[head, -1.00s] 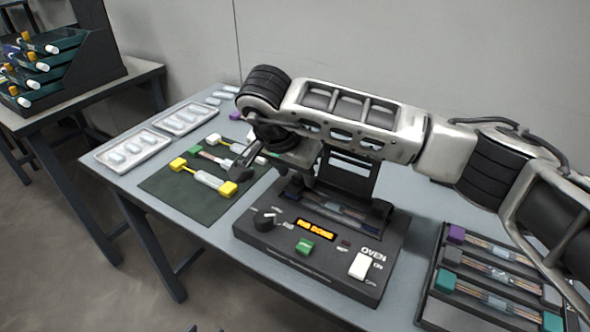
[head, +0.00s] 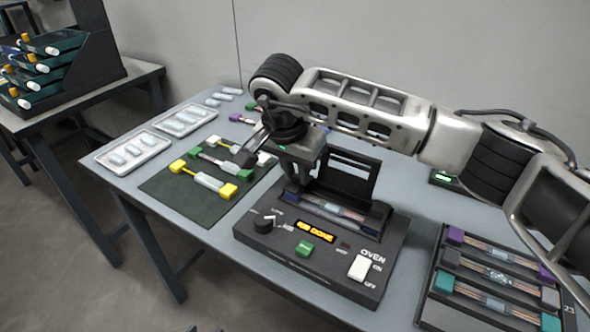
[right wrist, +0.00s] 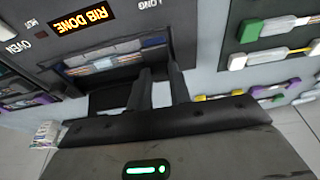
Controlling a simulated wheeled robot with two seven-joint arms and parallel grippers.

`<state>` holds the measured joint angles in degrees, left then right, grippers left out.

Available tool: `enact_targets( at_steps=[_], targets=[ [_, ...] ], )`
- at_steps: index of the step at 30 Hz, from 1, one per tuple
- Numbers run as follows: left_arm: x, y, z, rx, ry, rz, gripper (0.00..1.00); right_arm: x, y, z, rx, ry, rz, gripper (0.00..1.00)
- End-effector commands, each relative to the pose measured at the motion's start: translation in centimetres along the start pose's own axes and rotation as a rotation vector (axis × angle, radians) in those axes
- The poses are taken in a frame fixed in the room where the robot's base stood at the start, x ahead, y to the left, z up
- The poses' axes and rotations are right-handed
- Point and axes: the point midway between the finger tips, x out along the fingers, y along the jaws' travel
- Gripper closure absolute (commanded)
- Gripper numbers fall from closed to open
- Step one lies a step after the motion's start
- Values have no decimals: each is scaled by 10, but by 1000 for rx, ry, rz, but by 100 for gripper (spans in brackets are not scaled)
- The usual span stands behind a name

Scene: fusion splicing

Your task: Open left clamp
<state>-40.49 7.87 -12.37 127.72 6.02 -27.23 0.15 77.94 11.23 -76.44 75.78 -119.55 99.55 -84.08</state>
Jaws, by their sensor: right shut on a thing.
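The black oven (head: 330,260) stands on the table with its lid (head: 348,178) raised and its display (head: 316,231) reading "RIB DONE". Fibres with a clear sleeve (head: 335,208) lie in its slot. The dark right clamp (head: 378,213) is at the slot's right end. My right gripper (head: 292,186) reaches down at the slot's left end, shut on the left clamp, which the fingers mostly hide. The right wrist view shows the two dark fingers (right wrist: 160,75) beside the oven slot (right wrist: 103,64). My left gripper is out of view.
A green mat (head: 190,205) with yellow, green and white fibre holders lies left of the oven. White trays (head: 140,148) sit farther left. A dark rack (head: 480,280) with several splices is at the right. A tiered stand (head: 70,60) is on another table.

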Motion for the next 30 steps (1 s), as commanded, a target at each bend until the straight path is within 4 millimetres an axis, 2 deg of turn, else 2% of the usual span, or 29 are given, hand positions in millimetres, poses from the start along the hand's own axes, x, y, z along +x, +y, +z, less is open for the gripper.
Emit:
enact_targets(
  at_steps=[15, 30],
  targets=[
    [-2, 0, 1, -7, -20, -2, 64, -8, 0, -21, 3, -368, -1, 100],
    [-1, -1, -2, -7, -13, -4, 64, -8, -1, -28, -2, -493, -2, 100]
  ],
)
